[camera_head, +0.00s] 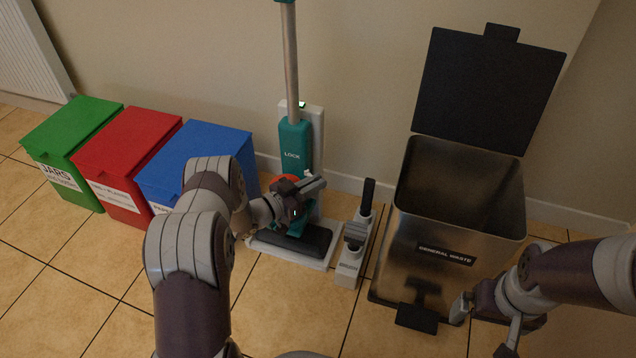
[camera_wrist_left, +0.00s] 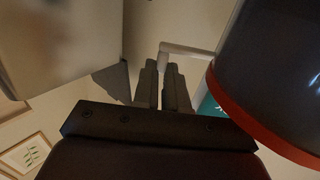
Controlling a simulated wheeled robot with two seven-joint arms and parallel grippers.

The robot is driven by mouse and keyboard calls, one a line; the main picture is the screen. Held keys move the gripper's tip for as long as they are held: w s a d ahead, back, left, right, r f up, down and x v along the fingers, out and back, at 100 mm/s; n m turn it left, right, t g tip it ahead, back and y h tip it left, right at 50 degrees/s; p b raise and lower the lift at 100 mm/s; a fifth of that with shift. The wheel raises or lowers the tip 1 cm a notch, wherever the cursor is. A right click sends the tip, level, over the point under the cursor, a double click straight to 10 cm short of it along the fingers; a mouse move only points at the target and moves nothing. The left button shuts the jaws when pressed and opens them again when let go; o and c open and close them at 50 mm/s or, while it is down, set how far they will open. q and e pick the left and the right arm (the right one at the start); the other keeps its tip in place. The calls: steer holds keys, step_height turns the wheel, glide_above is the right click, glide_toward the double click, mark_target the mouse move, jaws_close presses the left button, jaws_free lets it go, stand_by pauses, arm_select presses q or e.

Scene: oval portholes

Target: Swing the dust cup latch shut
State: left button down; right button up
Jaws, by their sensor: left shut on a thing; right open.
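A teal upright vacuum (camera_head: 294,140) marked LOCK stands in its white dock against the wall. Its dust cup shows as a red-orange patch (camera_head: 285,181), mostly hidden behind my left gripper. In the left wrist view the dark dust cup (camera_wrist_left: 285,70) with its red rim fills the right side. My left gripper (camera_head: 316,183) is at the cup, and its fingers (camera_wrist_left: 168,75) are close together. A pale bar, seemingly the latch (camera_wrist_left: 190,50), runs from beyond the fingertips toward the cup; the grip itself is hard to see. My right gripper (camera_head: 484,325) is open and empty.
Green (camera_head: 72,130), red (camera_head: 125,150) and blue (camera_head: 205,145) bins stand at left. An open general waste bin (camera_head: 435,225) with pedal (camera_head: 417,318) stands right, close to my right gripper. A small grey-white stand (camera_head: 351,260) sits between vacuum and waste bin. Front floor is clear.

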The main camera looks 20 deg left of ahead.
arm_select(q)
steer(key=shift+s+a+m+g+h, duration=0.1)
steer(key=shift+a+m+g+h, duration=0.1)
steer(key=shift+m+g+h, duration=0.15)
steer(key=c, duration=1.2)
jaws_free()
steer(key=shift+o, duration=0.2)
steer(key=p+v, duration=0.5)
steer(key=v, duration=0.7)
steer(key=shift+s+a+p, duration=0.2)
steer(key=shift+s+p, duration=0.05)
steer(key=shift+p, duration=0.15)
steer(key=shift+f, duration=0.1)
